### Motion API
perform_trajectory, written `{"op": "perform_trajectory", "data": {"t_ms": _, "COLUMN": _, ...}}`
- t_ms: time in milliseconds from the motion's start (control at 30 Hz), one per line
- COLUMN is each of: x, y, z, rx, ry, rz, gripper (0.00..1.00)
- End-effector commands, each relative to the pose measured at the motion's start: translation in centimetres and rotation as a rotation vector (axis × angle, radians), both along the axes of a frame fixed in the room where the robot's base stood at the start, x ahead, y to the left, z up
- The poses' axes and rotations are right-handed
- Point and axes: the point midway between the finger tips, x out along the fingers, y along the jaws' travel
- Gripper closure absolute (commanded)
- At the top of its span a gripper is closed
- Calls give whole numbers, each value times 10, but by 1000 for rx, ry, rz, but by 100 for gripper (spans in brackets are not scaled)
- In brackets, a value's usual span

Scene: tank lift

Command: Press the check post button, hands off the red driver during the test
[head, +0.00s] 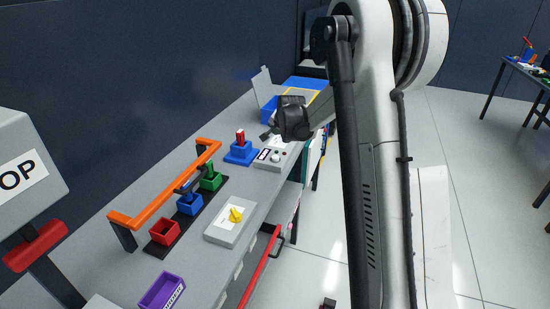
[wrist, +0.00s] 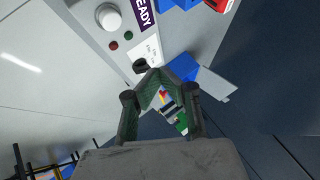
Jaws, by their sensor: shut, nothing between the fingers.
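The check post (head: 269,166) is a pale grey box on the bench, with a round button (head: 276,156) and a dark label. In the wrist view the check post (wrist: 90,42) fills the upper left, with a white round button (wrist: 108,17), a purple label ending in "EADY" and small red and green dots. The red driver (head: 240,137) stands upright in a blue holder (head: 240,153) just left of the check post. My gripper (head: 266,136) is shut and empty, above the far side of the check post; in the wrist view its fingertips (wrist: 156,72) meet, apart from the button.
Red (head: 164,232), blue (head: 189,204) and green (head: 211,181) holders stand nearer, beside an orange rail (head: 165,184). A blue bin (head: 268,110) lies beyond.

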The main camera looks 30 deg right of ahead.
Motion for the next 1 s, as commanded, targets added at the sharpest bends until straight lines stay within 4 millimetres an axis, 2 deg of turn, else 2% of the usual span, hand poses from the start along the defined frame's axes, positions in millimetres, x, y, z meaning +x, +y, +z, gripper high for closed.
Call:
{"op": "perform_trajectory", "data": {"t_ms": 267, "x": 0, "y": 0, "z": -16, "rx": 0, "ry": 0, "rz": 0, "gripper": 100}}
{"op": "perform_trajectory", "data": {"t_ms": 800, "x": 0, "y": 0, "z": -81, "rx": -1, "ry": 0, "rz": 1, "gripper": 100}}
{"op": "perform_trajectory", "data": {"t_ms": 1000, "x": 0, "y": 0, "z": -88, "rx": 0, "ry": 0, "rz": 0, "gripper": 100}}
